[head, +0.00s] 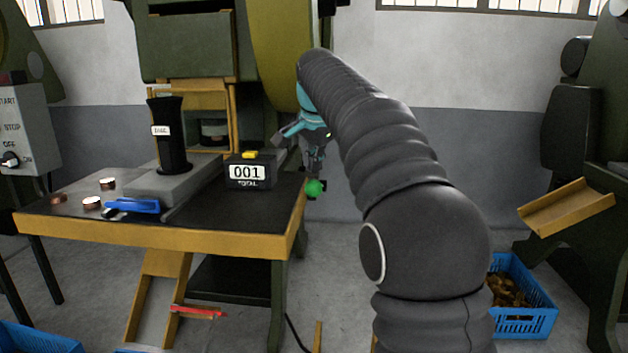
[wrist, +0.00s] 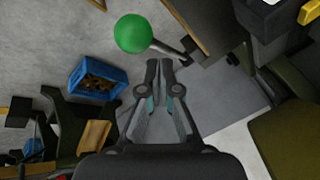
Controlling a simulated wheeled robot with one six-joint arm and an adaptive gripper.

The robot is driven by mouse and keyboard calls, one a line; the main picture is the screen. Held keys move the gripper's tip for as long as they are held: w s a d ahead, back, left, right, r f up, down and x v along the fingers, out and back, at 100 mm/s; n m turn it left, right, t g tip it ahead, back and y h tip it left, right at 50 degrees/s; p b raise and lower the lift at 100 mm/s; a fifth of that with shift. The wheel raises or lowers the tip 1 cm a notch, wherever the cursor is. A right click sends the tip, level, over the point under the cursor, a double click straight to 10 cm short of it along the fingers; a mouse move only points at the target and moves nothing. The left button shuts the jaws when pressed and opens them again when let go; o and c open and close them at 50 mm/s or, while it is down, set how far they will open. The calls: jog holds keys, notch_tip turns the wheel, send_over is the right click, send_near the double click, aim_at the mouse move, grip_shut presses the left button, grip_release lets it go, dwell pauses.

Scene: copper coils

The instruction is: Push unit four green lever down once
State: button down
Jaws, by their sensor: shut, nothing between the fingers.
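The green lever knob (head: 315,188) shows at the right end of the table, just below my gripper (head: 316,165) in the head view. In the wrist view the green ball (wrist: 134,34) sits on a grey rod (wrist: 166,48) that runs right to a dark mount. My gripper (wrist: 159,64) is shut and empty there, its fingertips right of and below the ball in the picture, close to the rod. I cannot tell whether the fingertips touch the rod. No unit number is readable near the lever.
The table (head: 150,238) holds a counter box (head: 248,172) reading 001, a black column (head: 168,135), a blue tool (head: 133,206) and copper pieces. A green press stands behind. A blue crate (head: 524,318) of copper pieces is on the floor at right, with open floor between.

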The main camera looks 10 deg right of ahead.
aim_at(314, 183)
jog(key=shift+f, duration=0.1)
dwell(0.3)
jog(key=shift+s+f, duration=0.15)
jog(key=shift+f, duration=0.15)
jog(key=shift+s+a+f+b, duration=0.1)
jog(key=shift+s+f+b, duration=0.15)
jog(key=shift+f+b, duration=0.55)
jog(key=shift+s+a+f+b, duration=0.15)
jog(key=shift+s+f+b, duration=0.15)
jog(key=shift+f+b, duration=0.45)
jog(key=shift+s+a+f+b, duration=0.1)
jog(key=shift+s+f+b, duration=0.15)
jog(key=shift+f+b, duration=0.55)
dwell(2.9)
jog(key=shift+r, duration=0.1)
dwell(0.5)
jog(key=shift+w+d+r+p, duration=0.1)
jog(key=shift+w+r+p, duration=0.25)
jog(key=shift+r+p, duration=0.7)
jog(key=shift+w+d+r+p, duration=0.15)
jog(key=shift+w+r+p, duration=0.15)
jog(key=shift+r+p, duration=0.75)
jog(key=shift+w+d+r+p, duration=0.1)
jog(key=shift+w+r+p, duration=0.4)
jog(key=shift+p, duration=0.95)
